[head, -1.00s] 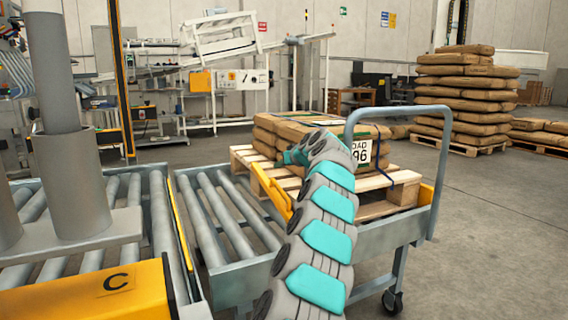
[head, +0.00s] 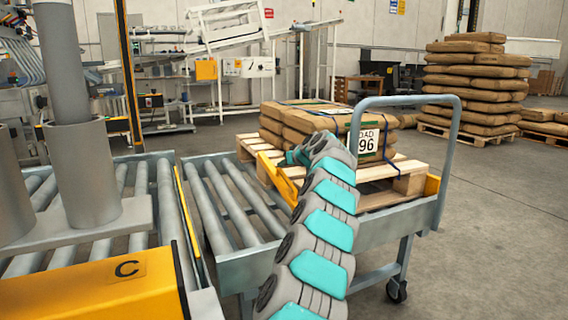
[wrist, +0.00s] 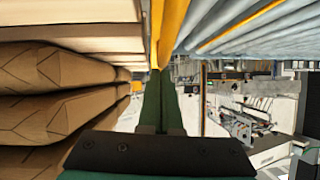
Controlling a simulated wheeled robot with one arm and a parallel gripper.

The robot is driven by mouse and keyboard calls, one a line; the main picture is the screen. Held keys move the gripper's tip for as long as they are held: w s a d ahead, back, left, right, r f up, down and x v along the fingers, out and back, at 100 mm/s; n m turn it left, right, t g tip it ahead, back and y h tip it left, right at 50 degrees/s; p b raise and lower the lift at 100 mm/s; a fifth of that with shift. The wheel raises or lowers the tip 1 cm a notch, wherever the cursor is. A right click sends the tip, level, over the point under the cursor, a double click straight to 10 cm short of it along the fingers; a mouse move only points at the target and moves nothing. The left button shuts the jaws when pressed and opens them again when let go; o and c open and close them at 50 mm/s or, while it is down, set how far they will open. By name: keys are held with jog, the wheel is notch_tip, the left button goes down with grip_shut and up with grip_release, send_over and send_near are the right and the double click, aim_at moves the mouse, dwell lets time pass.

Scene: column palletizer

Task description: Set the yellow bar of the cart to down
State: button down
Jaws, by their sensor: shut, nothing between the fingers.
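The yellow bar (head: 280,181) of the cart (head: 378,233) runs along the left side of the loaded pallet, standing above the cart's rollers, in the head view. It also shows at the top middle of the wrist view (wrist: 172,28). My gripper (wrist: 160,74) is shut and empty, with its fingertips at the near end of the bar in the wrist view; I cannot tell whether they touch it. In the head view my gripper is mostly hidden behind the end of my teal and grey arm.
The wooden pallet (head: 408,184) carries brown sacks (head: 300,118) on the cart. The cart has a grey push handle (head: 447,150). Rollers (head: 222,205) lie to the left, beside a yellow box (head: 100,295) marked C. Open floor lies to the right.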

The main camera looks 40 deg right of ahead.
aim_at(281, 176)
jog(key=shift+w+d+f+g+p, duration=0.15)
jog(key=shift+w+f+g+p, duration=0.3)
jog(key=shift+f+p, duration=0.3)
jog(key=shift+w+d+f+g+p, duration=0.1)
jog(key=shift+w+f+g+p, duration=0.4)
jog(key=shift+f, duration=0.3)
jog(key=shift+w+d+f+y+b, duration=0.15)
jog(key=shift+w+f+b, duration=0.1)
jog(key=shift+f, duration=0.4)
jog(key=shift+w+a+f+y+b, duration=0.15)
jog(key=shift+f+b, duration=0.1)
jog(key=shift+f, duration=0.35)
jog(key=shift+s+d, duration=0.1)
jog(key=shift+d, duration=0.15)
jog(key=shift+r, duration=0.1)
jog(key=shift+r, duration=0.35)
notch_tip(281, 176, up, 4)
jog(key=shift+s+f, duration=0.1)
jog(key=shift+s, duration=0.05)
jog(key=d+v, duration=0.1)
jog(key=v, duration=0.8)
jog(key=shift+a+r+b, duration=0.35)
jog(key=shift+a+b, duration=0.1)
